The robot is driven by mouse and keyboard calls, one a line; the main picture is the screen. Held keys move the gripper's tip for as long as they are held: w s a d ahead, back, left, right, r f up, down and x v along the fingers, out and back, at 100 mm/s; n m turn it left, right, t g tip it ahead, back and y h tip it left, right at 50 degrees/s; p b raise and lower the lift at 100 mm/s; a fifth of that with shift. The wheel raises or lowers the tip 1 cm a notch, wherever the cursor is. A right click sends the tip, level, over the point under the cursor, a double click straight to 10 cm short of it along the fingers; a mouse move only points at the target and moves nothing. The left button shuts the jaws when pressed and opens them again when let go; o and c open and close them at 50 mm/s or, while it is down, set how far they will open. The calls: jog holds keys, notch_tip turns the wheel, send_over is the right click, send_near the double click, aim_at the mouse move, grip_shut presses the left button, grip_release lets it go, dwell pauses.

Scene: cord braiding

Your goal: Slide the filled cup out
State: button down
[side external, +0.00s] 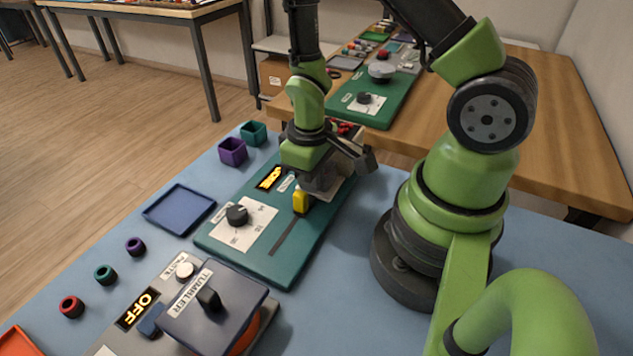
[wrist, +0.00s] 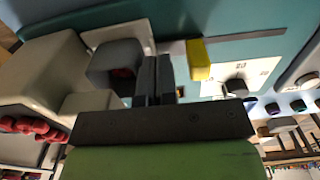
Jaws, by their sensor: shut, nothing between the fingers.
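The cup (wrist: 112,70) is dark grey and open-topped, with something red inside, in the wrist view. It stands on a pale plate (wrist: 118,32) against a beige dispenser block (wrist: 40,80). My gripper (wrist: 156,62) is shut and empty, its fingers just right of the cup; I cannot tell whether they touch it. In the side view my gripper (side external: 318,185) is low over the far end of the green board (side external: 262,225). There the cup is mostly hidden by the gripper and hard to tell apart from it.
A yellow slider handle (side external: 300,201) stands close beside my gripper, with its slot running towards the front. A dial (side external: 237,215), an empty blue tray (side external: 180,209) and a tumbler unit (side external: 213,310) lie nearer. Purple (side external: 232,151) and teal (side external: 254,133) boxes stand at the far left.

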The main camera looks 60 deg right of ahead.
jog(key=shift+a, duration=0.15)
jog(key=shift+a, duration=4.65)
jog(key=shift+d, duration=0.25)
jog(key=shift+d, duration=0.4)
notch_tip(320, 180, up, 11)
